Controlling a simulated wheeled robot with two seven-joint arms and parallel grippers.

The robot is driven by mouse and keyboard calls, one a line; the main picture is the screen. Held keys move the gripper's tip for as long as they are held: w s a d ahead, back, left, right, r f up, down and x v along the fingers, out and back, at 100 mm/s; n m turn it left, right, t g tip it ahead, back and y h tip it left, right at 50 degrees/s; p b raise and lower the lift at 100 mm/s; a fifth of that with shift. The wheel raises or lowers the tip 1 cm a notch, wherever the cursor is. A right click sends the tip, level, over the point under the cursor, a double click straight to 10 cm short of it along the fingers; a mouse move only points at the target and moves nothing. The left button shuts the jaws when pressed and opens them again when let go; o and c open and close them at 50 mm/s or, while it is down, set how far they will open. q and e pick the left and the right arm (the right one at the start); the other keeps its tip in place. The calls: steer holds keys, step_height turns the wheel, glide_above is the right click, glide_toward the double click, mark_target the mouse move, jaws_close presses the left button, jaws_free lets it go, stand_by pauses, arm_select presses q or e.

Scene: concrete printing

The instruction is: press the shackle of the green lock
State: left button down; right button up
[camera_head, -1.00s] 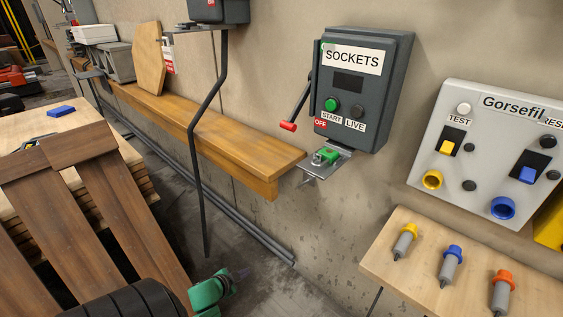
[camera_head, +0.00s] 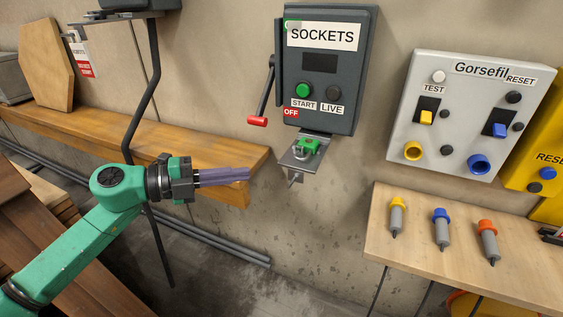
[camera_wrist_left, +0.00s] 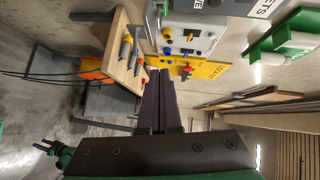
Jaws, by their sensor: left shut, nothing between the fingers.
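The green lock (camera_head: 306,147) sits on a small grey metal bracket (camera_head: 302,158) below the SOCKETS box (camera_head: 328,75). A small light-coloured shackle part shows at its left side.
A red-handled lever (camera_head: 258,121) hangs on the box's left side. A wooden ledge (camera_head: 215,148) runs along the wall behind my left gripper, with a dark bent post (camera_head: 150,90) before it. A wooden shelf (camera_head: 450,263) with three coloured plugs stands at right.

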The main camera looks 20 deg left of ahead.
arm_select(q)
steer(key=p, duration=0.5)
glide_toward(303, 160)
steer(key=x, duration=0.5)
steer(key=shift+w+d, duration=0.15)
steer(key=shift+d, duration=0.15)
steer(key=shift+w+f, duration=0.1)
steer(key=shift+w, duration=0.05)
